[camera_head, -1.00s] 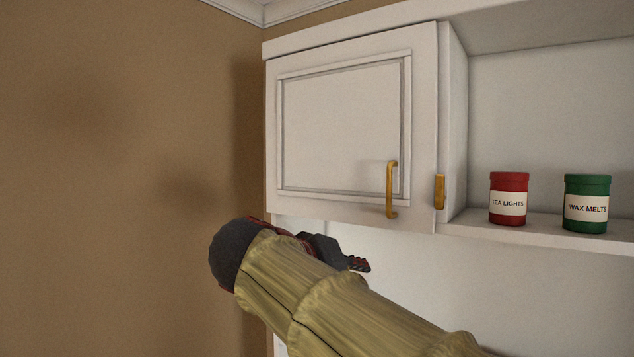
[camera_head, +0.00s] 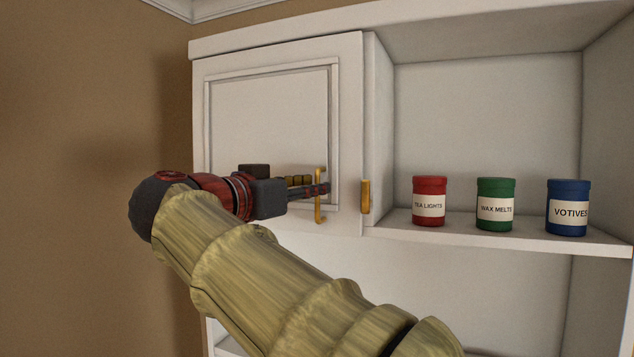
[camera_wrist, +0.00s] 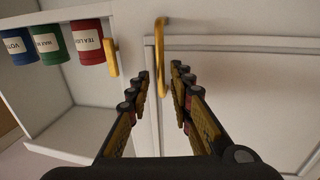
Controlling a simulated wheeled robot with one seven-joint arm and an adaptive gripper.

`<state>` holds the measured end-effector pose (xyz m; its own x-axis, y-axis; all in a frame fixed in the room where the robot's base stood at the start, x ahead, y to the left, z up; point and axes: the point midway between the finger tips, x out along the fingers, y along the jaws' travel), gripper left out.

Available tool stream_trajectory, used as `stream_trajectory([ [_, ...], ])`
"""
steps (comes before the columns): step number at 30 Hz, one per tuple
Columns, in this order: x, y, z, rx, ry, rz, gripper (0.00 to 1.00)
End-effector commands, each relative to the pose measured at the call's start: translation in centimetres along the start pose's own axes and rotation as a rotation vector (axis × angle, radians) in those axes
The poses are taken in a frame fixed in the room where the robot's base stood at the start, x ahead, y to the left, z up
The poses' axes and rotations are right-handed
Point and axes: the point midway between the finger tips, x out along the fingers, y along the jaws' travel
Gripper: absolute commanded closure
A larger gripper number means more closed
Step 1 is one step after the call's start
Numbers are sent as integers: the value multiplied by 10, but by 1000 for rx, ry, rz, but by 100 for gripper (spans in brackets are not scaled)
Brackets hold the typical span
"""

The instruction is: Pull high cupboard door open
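The white high cupboard door (camera_head: 268,115) has a framed panel and looks shut. Its brass bar handle (camera_head: 319,212) is upright near the lower right of the door. It also shows in the wrist view (camera_wrist: 161,35). My gripper (camera_head: 317,185) reaches in from the left at the handle and covers its middle in the head view. In the wrist view my gripper (camera_wrist: 159,72) is open, with the handle seen between its two fingertips. I cannot tell whether either finger touches the handle.
A second brass piece (camera_head: 365,196) is on the cupboard's right edge, close to the handle. An open shelf (camera_head: 520,238) to the right holds a red tea lights tin (camera_head: 429,200), a green wax melts tin (camera_head: 496,203) and a blue votives tin (camera_head: 568,207). A brown wall (camera_head: 80,120) stands left.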

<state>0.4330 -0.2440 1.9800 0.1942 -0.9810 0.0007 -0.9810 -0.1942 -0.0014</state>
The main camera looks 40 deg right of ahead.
Motion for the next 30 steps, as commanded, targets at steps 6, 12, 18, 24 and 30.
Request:
stream_trajectory([
  [6,21,0,0,-1,-1,1,78],
  [12,26,0,1,-1,-1,-1,78],
  [18,26,0,1,-1,-1,-1,79],
  [24,26,0,1,-1,-1,-1,91],
  [30,26,0,1,-1,-1,-1,100],
])
